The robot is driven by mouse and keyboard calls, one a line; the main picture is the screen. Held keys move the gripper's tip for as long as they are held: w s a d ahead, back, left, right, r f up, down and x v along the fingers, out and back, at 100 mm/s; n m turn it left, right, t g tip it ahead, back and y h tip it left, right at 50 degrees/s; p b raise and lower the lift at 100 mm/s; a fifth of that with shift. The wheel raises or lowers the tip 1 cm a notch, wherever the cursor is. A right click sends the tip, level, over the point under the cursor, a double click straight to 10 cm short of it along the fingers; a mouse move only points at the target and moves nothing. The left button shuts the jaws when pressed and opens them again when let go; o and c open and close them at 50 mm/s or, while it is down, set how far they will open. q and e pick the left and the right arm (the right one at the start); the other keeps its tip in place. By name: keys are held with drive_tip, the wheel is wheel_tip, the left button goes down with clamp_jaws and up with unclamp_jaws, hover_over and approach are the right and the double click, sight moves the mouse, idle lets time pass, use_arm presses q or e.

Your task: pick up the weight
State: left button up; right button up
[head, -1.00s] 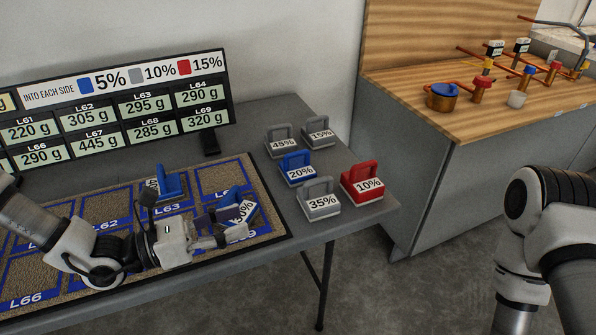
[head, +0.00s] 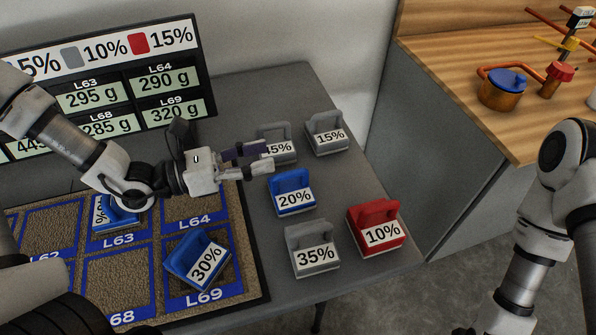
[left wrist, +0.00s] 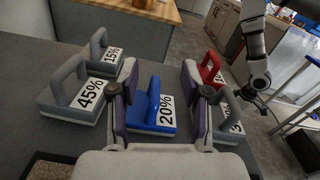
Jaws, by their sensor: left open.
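Several labelled weights stand on the grey table. They are a blue 20% weight (head: 291,194), a grey 45% weight (head: 277,143), a grey 15% weight (head: 326,134), a grey 35% weight (head: 312,250) and a red 10% weight (head: 376,230). A blue 30% weight (head: 198,261) sits tilted on the L69 cell of the mat, and another blue weight (head: 117,213) is on L63. My left gripper (head: 262,160) is open and empty, above the table by the 45% weight. In the left wrist view the blue 20% weight (left wrist: 152,108) shows between and beyond the fingers.
The mat (head: 255,245) has blue-framed cells. A display board (head: 150,85) stands behind it.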

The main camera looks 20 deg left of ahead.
sight(274, 176)
use_arm(q)
drive_tip(key=f, duration=0.2)
drive_tip(key=f+b, duration=0.1)
drive_tip(key=f, duration=0.1)
drive_tip(key=s+f+b, duration=0.1)
drive_tip(key=f, duration=0.2)
drive_tip(key=shift+f, duration=0.1)
drive_tip(key=shift+x, duration=1.15)
drive_tip(key=shift+w+d+r, duration=0.3)
drive_tip(key=shift+d+r, duration=0.1)
drive_tip(key=x, duration=0.4)
drive_tip(key=shift+w+d+b, duration=0.15)
drive_tip(key=shift+d+b, duration=0.05)
drive_tip(key=shift+b, duration=0.2)
drive_tip(key=shift+a, duration=0.1)
clamp_jaws()
